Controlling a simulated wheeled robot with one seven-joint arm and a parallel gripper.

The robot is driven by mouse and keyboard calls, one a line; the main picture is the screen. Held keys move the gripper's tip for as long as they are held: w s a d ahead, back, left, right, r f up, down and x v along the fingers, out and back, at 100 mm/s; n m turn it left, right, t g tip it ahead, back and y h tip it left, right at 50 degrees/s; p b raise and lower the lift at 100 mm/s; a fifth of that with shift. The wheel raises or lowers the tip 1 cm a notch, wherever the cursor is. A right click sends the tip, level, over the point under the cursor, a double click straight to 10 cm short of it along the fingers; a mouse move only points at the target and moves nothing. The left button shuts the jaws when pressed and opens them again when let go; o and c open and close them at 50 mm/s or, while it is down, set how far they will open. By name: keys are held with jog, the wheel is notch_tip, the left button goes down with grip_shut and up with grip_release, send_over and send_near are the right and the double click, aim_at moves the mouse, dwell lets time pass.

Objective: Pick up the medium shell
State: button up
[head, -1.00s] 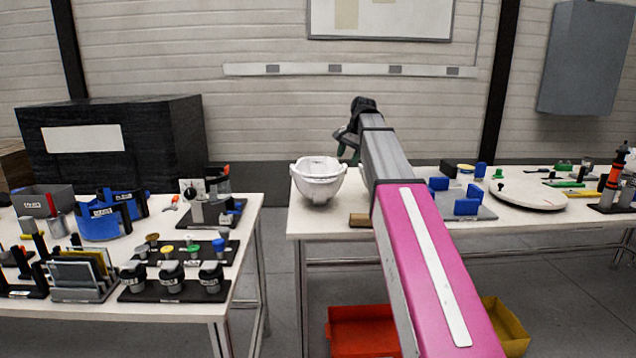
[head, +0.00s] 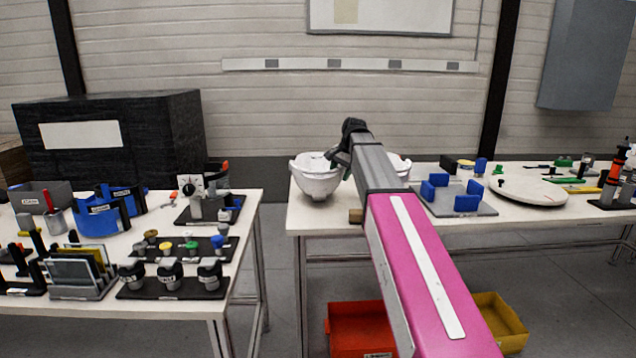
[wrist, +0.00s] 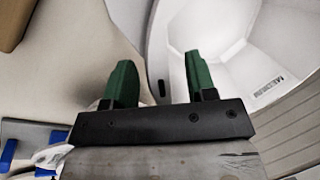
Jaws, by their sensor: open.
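A white bowl-like helmet shell (head: 317,182) stands open side up near the left end of the right-hand table. A second white shell (head: 400,166) shows partly behind my arm. I cannot tell by size which is the medium one. In the wrist view a white shell (wrist: 235,85) fills the upper right, with a small unreadable label inside. My gripper (wrist: 158,78) is open with green fingertips. The right fingertip lies over the shell's inside and the left one beside its rim. I cannot tell whether they touch it. In the head view my gripper is mostly hidden at the left shell's right edge.
A red bin (head: 358,328) and a yellow bin (head: 500,322) are below. The left table (head: 248,222) is crowded.

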jog(key=shift+w+a+f, duration=0.1)
jog(key=shift+a+f, duration=0.05)
jog(key=shift+f, duration=0.55)
grip_shut()
jog(key=shift+r, duration=0.1)
